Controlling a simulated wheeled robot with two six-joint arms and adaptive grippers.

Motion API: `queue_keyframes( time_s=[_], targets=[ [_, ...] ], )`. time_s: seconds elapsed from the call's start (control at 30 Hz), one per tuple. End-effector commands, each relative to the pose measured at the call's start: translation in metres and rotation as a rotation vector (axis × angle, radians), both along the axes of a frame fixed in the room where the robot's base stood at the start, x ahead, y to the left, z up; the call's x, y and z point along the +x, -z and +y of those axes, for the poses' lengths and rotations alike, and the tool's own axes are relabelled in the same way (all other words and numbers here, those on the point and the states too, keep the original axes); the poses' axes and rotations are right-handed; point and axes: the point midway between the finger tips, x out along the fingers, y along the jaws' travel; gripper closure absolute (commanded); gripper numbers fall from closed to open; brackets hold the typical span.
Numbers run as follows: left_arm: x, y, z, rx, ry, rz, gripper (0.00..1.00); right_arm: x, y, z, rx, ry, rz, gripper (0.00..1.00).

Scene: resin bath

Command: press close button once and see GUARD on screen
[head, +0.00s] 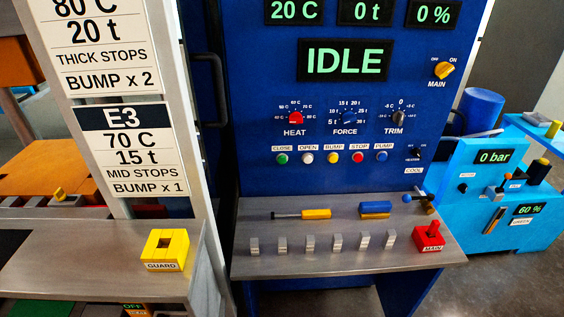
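The green button (282,158) under the CLOSE label is at the left end of a row of buttons on the blue panel (258,85). The main screen (345,60) above it reads IDLE in green letters. A yellow block (165,247) labelled GUARD sits on the grey shelf at the lower left. Neither of my grippers is in view, and nothing covers the CLOSE button.
White, yellow, red and blue buttons continue the row. Below is a grey shelf (300,205) with tools, several small metal blocks and a red MAIN block (428,238). A pale post with sign cards (125,145) stands left; a light-blue machine (480,185) stands right.

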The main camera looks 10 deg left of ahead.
Motion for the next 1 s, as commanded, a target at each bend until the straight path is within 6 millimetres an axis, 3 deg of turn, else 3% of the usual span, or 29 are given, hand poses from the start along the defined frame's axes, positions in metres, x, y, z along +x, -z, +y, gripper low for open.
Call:
queue_keyframes(
  time_s=[0.03, 0.17, 1.0],
  targets=[
    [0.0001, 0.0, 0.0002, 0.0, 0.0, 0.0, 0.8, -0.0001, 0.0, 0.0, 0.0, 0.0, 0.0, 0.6],
    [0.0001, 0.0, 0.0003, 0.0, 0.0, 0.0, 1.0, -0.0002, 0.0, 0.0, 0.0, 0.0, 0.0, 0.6],
    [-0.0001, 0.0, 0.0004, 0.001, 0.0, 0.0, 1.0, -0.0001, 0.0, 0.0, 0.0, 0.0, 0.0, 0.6]
  ],
)
